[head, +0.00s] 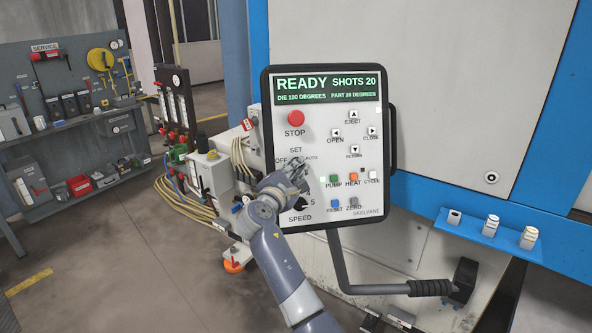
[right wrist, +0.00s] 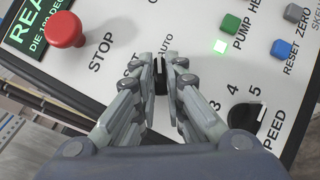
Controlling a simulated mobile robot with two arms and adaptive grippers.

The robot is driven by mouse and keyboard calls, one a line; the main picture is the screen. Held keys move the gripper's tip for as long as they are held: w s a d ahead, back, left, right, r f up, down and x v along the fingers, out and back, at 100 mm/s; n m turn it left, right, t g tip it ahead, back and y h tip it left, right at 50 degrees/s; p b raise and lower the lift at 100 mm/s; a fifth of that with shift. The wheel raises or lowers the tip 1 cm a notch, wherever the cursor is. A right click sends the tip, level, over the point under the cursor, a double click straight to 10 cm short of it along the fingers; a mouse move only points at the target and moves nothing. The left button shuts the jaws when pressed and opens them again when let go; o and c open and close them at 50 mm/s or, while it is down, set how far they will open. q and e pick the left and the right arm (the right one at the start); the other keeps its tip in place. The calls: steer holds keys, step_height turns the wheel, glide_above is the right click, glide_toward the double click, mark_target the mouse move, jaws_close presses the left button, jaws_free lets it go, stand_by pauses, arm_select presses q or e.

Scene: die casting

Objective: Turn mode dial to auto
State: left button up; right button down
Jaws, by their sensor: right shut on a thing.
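The control panel (head: 377,215) faces me, and its screen reads READY. The mode dial (right wrist: 160,80) is a small black knob with a light mark, between my right gripper's fingers. The mark appears to point toward the AUTO label (right wrist: 166,45) in the right wrist view. The OFF and SET labels are partly or wholly covered by fingers there. In the head view my right gripper (head: 295,168) covers the dial, with the SET label (head: 296,150) above it. The right gripper (right wrist: 161,78) is shut on the dial. My left gripper is not in view.
The red STOP button (head: 295,118) is above the dial. The speed dial (right wrist: 244,116) is close below, partly behind my gripper in the head view.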

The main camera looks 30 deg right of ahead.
steer(key=shift+d+r, duration=0.15)
steer(key=shift+r, duration=0.25)
steer(key=c, duration=1.9)
jaws_free()
steer(key=shift+o, duration=1.2)
steer(key=shift+f, duration=0.1)
steer(key=shift+d+f, duration=0.1)
steer(key=shift+f, duration=0.05)
steer(key=shift+f, duration=0.1)
steer(key=v, duration=1.2)
